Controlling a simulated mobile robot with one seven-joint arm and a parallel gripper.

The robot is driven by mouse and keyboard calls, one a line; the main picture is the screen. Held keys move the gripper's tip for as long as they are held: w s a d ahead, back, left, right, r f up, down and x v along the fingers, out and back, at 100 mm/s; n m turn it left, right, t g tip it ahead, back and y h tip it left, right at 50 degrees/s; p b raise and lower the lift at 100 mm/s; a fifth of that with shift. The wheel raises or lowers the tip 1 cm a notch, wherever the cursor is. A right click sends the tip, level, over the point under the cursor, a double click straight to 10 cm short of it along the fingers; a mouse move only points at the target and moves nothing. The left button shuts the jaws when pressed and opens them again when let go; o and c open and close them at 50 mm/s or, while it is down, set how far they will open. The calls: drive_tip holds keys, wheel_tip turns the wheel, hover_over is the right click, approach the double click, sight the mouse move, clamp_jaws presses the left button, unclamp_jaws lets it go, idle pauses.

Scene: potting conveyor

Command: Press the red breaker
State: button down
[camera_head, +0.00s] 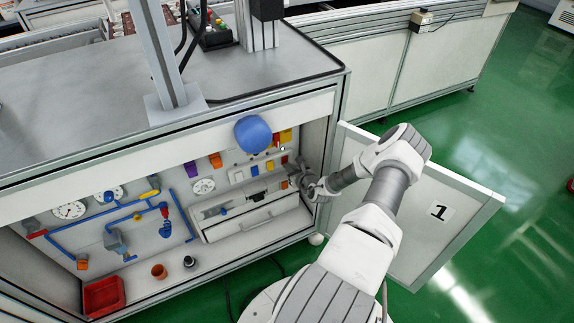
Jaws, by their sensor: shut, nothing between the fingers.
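A small red switch (284,160), which looks like the red breaker, sits at the right end of a row of coloured switches on the cabinet's back panel. A blue switch (254,170) and an orange one (269,165) are to its left. My gripper (300,182) is inside the cabinet's right end, below and slightly right of the red switch. It is shut and empty. It appears small, and I cannot tell whether it touches the panel.
A drawer unit (255,218) is below the switches. A red bin (104,296) and a brown cup (159,271) stand at the lower left.

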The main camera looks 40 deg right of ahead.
drive_tip(key=shift+r, duration=0.1)
drive_tip(key=shift+r+p, duration=0.8)
drive_tip(key=shift+p, duration=0.15)
drive_tip(key=shift+s, duration=0.1)
